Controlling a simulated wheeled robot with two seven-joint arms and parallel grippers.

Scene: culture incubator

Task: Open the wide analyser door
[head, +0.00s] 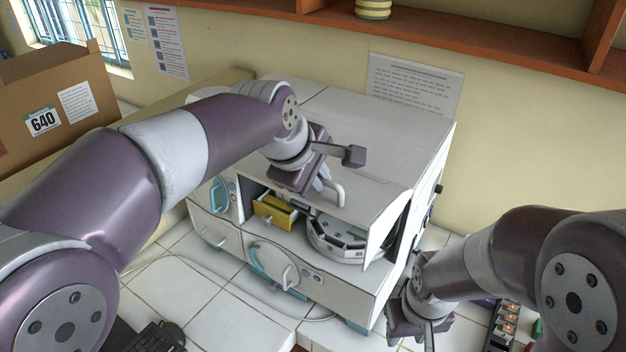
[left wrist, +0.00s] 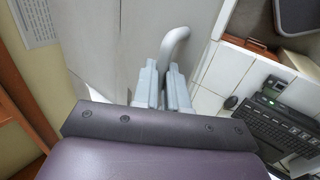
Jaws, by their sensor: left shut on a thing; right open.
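The white analyser (head: 380,130) stands on the tiled bench. Its wide door (head: 370,195) stands partly open, lifted away from the front, with a yellow drawer (head: 273,212) and a round carousel (head: 335,240) showing beneath it. My left gripper (head: 325,190) is shut on the curved door handle (head: 338,195); in the left wrist view the fingers (left wrist: 162,88) close around the handle (left wrist: 172,45). My wrist hides part of the door. My right gripper (head: 425,325) is open and empty, low beside the analyser's right front corner.
Lower front panels with handles (head: 285,275) are closed. A cardboard box (head: 50,110) stands at the left. A rack of small items (head: 505,325) lies near my right arm. A keyboard (head: 155,340) and mouse lie at the front left. A wooden shelf (head: 480,45) runs above.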

